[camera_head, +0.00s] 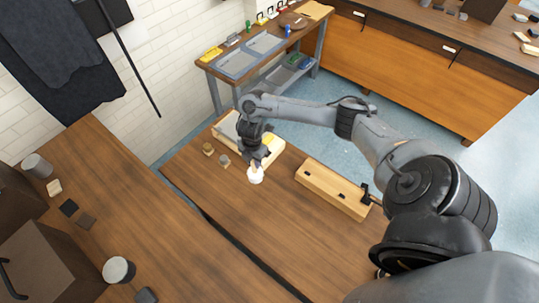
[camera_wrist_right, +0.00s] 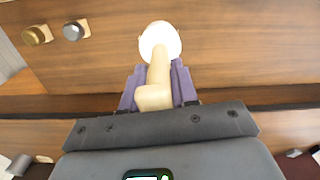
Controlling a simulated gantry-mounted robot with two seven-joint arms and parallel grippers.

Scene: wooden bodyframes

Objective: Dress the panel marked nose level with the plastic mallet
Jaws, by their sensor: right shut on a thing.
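My right gripper (camera_head: 256,161) is shut on the plastic mallet (camera_head: 255,175), whose white head points down, close over the wooden bench (camera_head: 190,172). I cannot tell whether the head touches the bench. In the right wrist view the purple fingers (camera_wrist_right: 158,88) close around the cream handle, and the white mallet head (camera_wrist_right: 160,38) sticks out beyond them. A pale wooden piece (camera_head: 272,152) lies partly behind my right gripper. A long pale wooden block (camera_head: 333,188) lies to the right. No nose marking is readable on either. My left gripper is out of view.
A brass round piece (camera_head: 208,148) and a grey round piece (camera_head: 225,160) stand on the bench left of my gripper. A black clamp (camera_head: 368,194) is at the long block's right end. The bench front is clear. A side table (camera_head: 205,66) holds trays behind.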

